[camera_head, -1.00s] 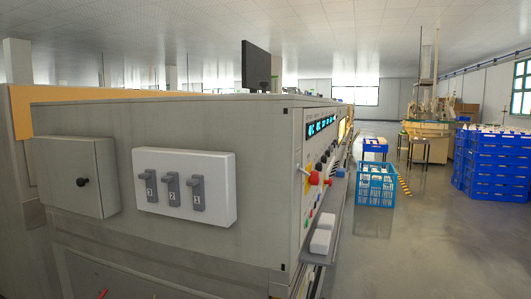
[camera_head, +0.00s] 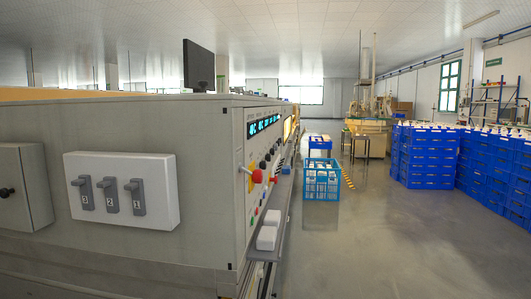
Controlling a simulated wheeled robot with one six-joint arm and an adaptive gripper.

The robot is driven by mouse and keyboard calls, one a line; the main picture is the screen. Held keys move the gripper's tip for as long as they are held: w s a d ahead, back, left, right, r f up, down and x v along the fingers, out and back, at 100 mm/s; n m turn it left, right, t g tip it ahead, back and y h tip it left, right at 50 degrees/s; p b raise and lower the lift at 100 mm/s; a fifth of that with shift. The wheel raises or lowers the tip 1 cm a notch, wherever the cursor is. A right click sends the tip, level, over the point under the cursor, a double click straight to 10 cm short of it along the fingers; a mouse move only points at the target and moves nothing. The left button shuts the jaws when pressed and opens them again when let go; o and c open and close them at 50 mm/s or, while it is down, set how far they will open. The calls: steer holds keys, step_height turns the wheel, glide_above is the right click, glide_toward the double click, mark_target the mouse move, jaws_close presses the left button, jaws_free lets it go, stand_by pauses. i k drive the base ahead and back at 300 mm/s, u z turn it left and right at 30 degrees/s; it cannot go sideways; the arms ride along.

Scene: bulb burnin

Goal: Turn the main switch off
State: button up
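A large grey machine (camera_head: 190,125) fills the left of the head view. Its end face carries a white switch plate (camera_head: 163,190) with three grey lever switches (camera_head: 111,196), labelled 3, 2 and 1 from left to right. On the machine's narrow, steeply angled front panel is a red knob (camera_head: 257,176) with a yellow part beside it. No label naming a main switch can be read, and I cannot tell the knob's setting. My gripper is not in view.
A grey box with a black knob (camera_head: 6,192) is at the left edge. White blocks (camera_head: 267,238) sit on a ledge below the front panel. A blue crate (camera_head: 321,180) and stacked blue crates (camera_head: 430,160) stand beyond. The floor (camera_head: 370,240) to the right is open.

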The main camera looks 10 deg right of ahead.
mark_target(257, 175)
steer(key=z, duration=1.75)
steer(key=i, duration=0.75)
steer(key=u, duration=1.9)
